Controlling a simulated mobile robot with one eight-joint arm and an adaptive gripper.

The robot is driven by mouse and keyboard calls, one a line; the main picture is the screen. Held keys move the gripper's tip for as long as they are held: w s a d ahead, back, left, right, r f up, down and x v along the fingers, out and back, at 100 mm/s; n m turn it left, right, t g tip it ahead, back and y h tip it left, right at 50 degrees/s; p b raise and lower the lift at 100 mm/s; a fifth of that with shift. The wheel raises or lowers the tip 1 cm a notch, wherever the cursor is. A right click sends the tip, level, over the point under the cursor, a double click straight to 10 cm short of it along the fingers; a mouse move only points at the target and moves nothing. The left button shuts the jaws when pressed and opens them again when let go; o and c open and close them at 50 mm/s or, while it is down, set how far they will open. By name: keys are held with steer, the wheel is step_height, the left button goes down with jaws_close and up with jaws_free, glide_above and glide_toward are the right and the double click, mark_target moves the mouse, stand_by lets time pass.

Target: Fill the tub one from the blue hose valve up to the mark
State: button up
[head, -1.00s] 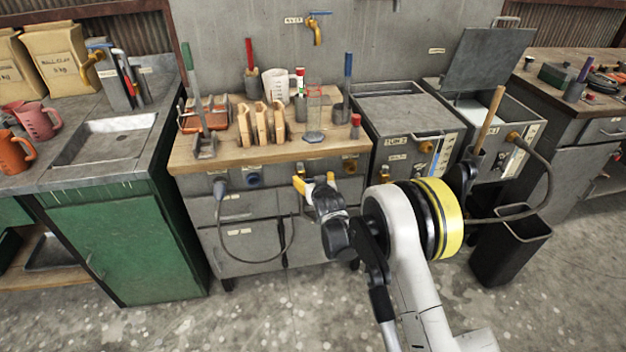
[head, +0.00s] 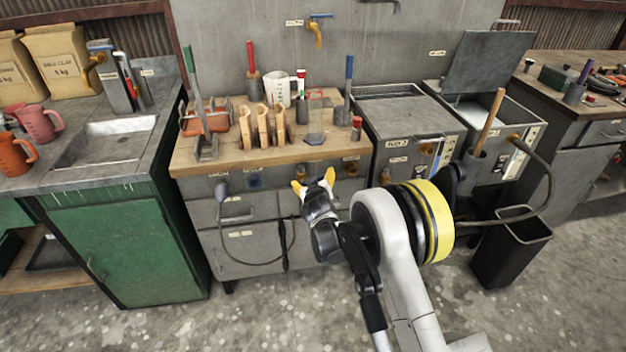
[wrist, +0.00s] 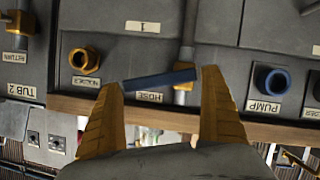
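The blue hose valve lever (wrist: 160,78) lies nearly level in the wrist view, above the upside-down "HOSE" label. My gripper (wrist: 161,93) is open, with its yellow fingers on either side of the lever's ends; I cannot tell whether they touch it. In the head view my gripper (head: 314,181) is at the grey cabinet front below the wooden worktop, and the lever is not clearly visible there. Tub one appears to be the open grey tub (head: 508,165) at the right, with its lid raised. Its fill level and mark cannot be made out.
Tub two (head: 398,143) stands between the worktop (head: 228,153) and tub one. A dark hose (head: 548,185) loops beside a black bin (head: 512,250). Floor in front is clear.

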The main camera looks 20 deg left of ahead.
steer(key=v, duration=1.2)
stand_by(1.9)
